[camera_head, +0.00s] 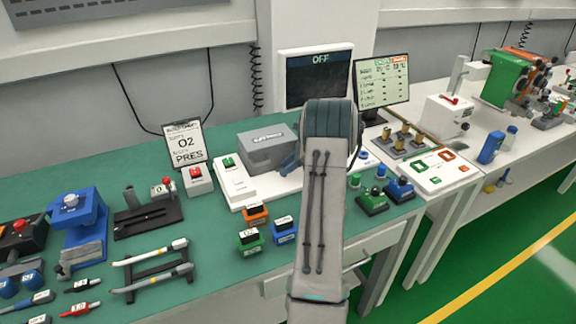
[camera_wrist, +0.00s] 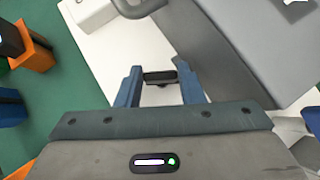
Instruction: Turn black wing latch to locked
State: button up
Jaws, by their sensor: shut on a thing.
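The black wing latch (camera_wrist: 160,77) shows in the wrist view as a short dark bar at the side of the grey box (camera_wrist: 222,62), above a white base (camera_wrist: 118,48). My gripper (camera_wrist: 160,86) has its two blue fingers on either side of the latch and is shut on it. The bar lies roughly crosswise between the fingers. In the head view the grey box (camera_head: 268,143) stands on the white base, and my arm hides the latch and most of the gripper.
Orange (camera_head: 255,215), green (camera_head: 249,242) and blue (camera_head: 285,231) blocks stand in front of the white base. A switch box with a green button (camera_head: 233,178) is left of the grey box. A monitor reading OFF (camera_head: 318,78) stands behind.

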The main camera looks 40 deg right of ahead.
jog(key=o, duration=1)
jog(key=shift+s+r, duration=0.1)
